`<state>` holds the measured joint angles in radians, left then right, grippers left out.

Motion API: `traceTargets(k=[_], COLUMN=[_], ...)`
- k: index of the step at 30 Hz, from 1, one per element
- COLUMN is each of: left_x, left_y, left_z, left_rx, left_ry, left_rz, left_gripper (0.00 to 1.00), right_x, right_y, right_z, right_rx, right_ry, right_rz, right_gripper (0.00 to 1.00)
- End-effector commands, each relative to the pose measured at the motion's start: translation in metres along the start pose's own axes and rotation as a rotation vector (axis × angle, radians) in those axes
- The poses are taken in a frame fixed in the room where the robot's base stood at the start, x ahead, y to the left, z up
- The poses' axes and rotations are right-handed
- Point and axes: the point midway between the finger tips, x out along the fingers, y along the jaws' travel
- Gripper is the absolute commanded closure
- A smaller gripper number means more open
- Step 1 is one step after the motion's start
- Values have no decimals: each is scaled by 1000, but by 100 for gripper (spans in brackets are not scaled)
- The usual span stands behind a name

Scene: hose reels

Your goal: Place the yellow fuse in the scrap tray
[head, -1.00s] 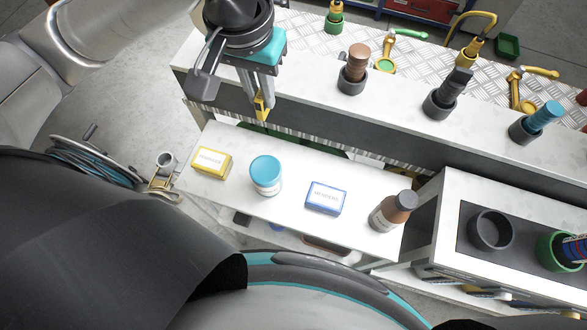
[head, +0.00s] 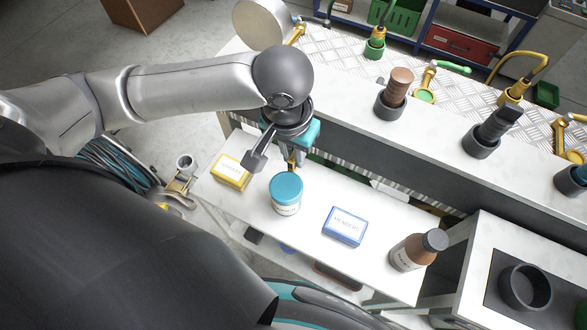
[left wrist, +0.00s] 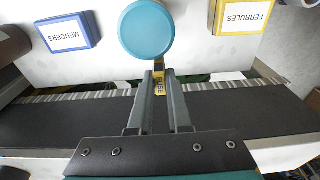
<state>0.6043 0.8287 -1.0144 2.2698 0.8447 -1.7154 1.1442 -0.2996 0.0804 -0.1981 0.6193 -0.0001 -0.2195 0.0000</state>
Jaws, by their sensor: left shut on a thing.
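My left gripper (head: 294,160) is shut on the yellow fuse (head: 291,166), over the back edge of the white shelf behind the teal-lidded jar. In the left wrist view the yellow and black fuse (left wrist: 165,87) shows between the two grey fingers (left wrist: 160,78), close to the jar lid. My gripper partly hides the fuse in the head view. I cannot make out which thing is the scrap tray; a green edge (head: 325,160) shows low behind the shelf, mostly hidden. My right gripper is not in view.
The shelf (head: 310,217) holds a yellow ferrules box (head: 231,171), a teal-lidded jar (head: 286,197), a blue menders box (head: 344,227) and a brown bottle (head: 412,250). Behind it, the bench holds dark cups with fittings, such as a brown ribbed one (head: 398,85). A dark ring cup (head: 525,287) stands at right.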

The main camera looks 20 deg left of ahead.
Motion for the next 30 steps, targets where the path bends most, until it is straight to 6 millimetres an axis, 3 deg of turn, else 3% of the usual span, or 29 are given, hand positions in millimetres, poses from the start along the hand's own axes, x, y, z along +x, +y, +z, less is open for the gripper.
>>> traceTargets(k=[9, 22, 23, 30], left_x=[51, 56, 56, 56], left_y=[0, 0, 0, 0], left_z=[7, 8, 8, 8], left_rx=[1, 1, 0, 1], left_ry=[-3, -3, -3, -2], left_rz=[-1, -1, -1, -1], left_gripper=[100, 100, 83, 56], right_x=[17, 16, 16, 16], right_y=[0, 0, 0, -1], right_z=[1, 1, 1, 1], right_rx=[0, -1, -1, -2], right_ry=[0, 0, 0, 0], right_rz=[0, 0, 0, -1], right_gripper=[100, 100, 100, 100])
